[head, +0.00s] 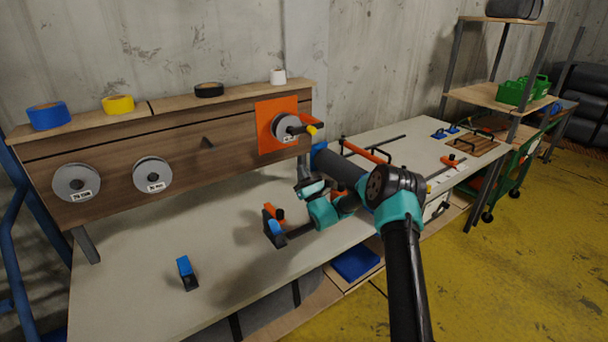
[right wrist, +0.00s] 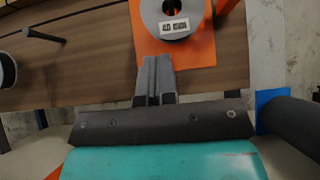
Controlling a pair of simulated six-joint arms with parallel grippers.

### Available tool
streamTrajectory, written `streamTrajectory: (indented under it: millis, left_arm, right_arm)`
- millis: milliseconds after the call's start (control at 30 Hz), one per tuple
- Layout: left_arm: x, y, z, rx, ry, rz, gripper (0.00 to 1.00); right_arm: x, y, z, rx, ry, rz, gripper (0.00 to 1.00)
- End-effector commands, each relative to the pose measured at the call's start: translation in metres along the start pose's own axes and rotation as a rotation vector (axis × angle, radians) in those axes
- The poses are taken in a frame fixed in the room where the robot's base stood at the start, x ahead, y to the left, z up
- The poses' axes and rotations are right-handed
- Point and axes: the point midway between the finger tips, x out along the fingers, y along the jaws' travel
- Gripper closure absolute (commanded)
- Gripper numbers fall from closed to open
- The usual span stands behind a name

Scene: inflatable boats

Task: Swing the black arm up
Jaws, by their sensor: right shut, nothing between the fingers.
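The black arm (head: 305,127) sticks out to the right from a grey disc (head: 285,126) on an orange plate (head: 268,113), with a yellow piece near its end. It looks roughly level. In the right wrist view the disc (right wrist: 173,18) and orange plate (right wrist: 196,54) show at the top; I cannot make out the black arm there. My right gripper (head: 303,170) is below the plate, apart from the black arm in the head view. Its fingers (right wrist: 157,68) are shut and empty, pointing at the plate's lower edge. My left gripper is out of view.
Two more grey discs (head: 76,183) sit on the wooden panel (head: 120,150). Tape rolls (head: 118,104) stand on its top ledge. A blue-and-black block (head: 187,273) and an orange-and-blue tool (head: 274,226) are on the workbench (head: 130,285). The bench's front left is mostly clear.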

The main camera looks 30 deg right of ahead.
Motion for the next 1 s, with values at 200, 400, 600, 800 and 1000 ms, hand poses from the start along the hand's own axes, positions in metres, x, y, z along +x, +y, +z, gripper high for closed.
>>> streamTrajectory:
  millis: [200,400,600,800,1000]
  left_arm:
    - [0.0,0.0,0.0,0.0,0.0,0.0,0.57]
    - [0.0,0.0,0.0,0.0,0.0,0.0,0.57]
    - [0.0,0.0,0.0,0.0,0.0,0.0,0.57]
    - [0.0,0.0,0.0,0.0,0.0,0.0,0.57]
    - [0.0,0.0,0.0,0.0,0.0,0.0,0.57]
  right_arm:
    - [0.038,0.001,0.0,-0.001,-0.003,0.002,1.0]
    - [0.072,0.001,0.002,0.0,-0.003,0.002,1.0]
    - [0.089,0.001,0.022,0.0,-0.001,0.002,1.0]
    - [0.096,0.0,0.029,0.001,0.0,0.001,1.0]
    - [0.096,0.0,0.029,0.001,0.0,0.001,1.0]
